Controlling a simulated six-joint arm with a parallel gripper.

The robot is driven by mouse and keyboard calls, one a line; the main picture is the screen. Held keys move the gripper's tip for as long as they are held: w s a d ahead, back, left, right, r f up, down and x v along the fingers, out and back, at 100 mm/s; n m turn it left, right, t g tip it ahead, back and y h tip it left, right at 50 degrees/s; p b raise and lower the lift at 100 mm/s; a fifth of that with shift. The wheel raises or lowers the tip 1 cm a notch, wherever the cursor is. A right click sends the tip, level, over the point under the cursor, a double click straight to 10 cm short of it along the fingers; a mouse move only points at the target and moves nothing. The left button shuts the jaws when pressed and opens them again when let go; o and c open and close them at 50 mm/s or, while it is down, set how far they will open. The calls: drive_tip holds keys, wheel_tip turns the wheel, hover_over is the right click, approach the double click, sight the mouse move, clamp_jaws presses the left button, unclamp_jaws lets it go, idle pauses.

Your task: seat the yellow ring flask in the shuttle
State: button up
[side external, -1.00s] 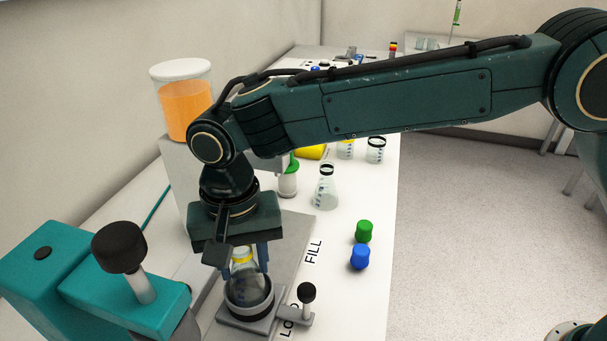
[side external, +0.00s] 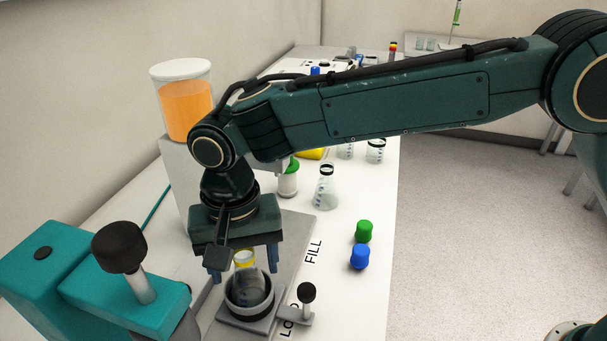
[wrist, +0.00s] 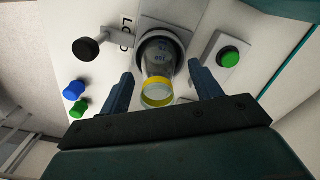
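The yellow ring flask (side external: 244,267) stands inside the round cup of the shuttle (side external: 235,314), its yellow-ringed neck above the rim. In the wrist view the flask (wrist: 158,72) sits in the dark cup, its yellow ring toward my gripper. My gripper (side external: 243,270) is around the flask's neck with its fingers spread. In the wrist view the blue fingers of my gripper (wrist: 164,88) stand clear of the flask on both sides, so it is open and not touching it. The flask's base is hidden inside the cup.
A black knob (side external: 306,292) stands on the shuttle's right side. Blue (side external: 360,256) and green (side external: 364,231) caps and a clear flask (side external: 326,187) are on the bench. A teal fixture with a black knob (side external: 119,246) is at left. A green button (wrist: 229,57) shows in the wrist view.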

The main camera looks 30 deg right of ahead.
drive_tip(key=shift+r, duration=0.1)
wheel_tip(320, 180, up, 14)
idle(0.9)
drive_tip(key=s+d+r+n+t+y, duration=0.1)
drive_tip(key=s+d+r, duration=0.15)
drive_tip(key=d, duration=0.95)
drive_tip(key=s+d+r+t, duration=0.1)
drive_tip(key=d+r, duration=0.3)
drive_tip(key=d, duration=0.8)
drive_tip(key=s+d+f+n+t, duration=0.1)
drive_tip(key=s+d+f, duration=0.3)
drive_tip(key=s+d, duration=0.3)
drive_tip(key=s+d+f+n+t+h, duration=0.1)
drive_tip(key=s+d+f, duration=0.3)
drive_tip(key=s+d, duration=0.4)
drive_tip(key=shift+s+d+f+t, duration=0.3)
drive_tip(key=shift+s+f+t, duration=0.1)
drive_tip(key=shift+s+t, duration=0.45)
